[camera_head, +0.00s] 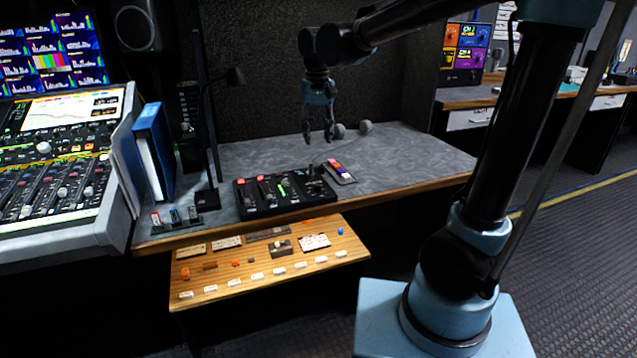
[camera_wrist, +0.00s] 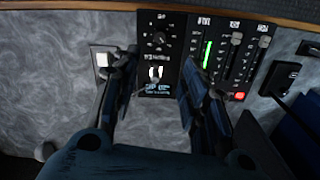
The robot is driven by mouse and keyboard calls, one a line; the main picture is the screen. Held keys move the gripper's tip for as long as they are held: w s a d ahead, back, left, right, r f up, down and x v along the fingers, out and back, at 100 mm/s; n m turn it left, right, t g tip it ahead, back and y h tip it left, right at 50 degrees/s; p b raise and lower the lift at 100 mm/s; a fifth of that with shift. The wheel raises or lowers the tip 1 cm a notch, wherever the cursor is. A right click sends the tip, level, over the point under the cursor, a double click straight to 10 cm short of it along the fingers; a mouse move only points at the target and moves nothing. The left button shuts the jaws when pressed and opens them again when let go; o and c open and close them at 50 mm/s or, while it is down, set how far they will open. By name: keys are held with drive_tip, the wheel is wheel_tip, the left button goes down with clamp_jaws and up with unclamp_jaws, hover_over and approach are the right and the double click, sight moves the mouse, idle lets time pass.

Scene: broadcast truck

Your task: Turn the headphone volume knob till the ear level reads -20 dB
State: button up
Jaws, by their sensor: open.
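A black mixer panel (camera_head: 262,207) lies on the grey desk, with red-capped faders and a green meter. In the wrist view, the panel (camera_wrist: 178,28) has a knob with a pale cap (camera_wrist: 155,74), which appears to be the headphone volume knob. A small display (camera_wrist: 157,88) with bluish text lies just below it; its reading is too blurred to tell. My gripper (camera_head: 319,134) hangs above the desk, behind the panel. In the wrist view my gripper (camera_wrist: 157,75) is open, its dark fingers apart on both sides of the knob, with nothing between them; contact cannot be told.
A handheld device with a coloured screen (camera_head: 339,168) lies right of the panel. A blue binder (camera_head: 153,150) and a black lamp (camera_head: 208,150) stand left. A wooden shelf (camera_head: 265,270) juts out below. The desk's right part is clear.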

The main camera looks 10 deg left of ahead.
sight(318, 184)
wheel_tip(318, 184, down, 16)
drive_tip(key=shift+f, duration=0.15)
idle(0.6)
clamp_jaws()
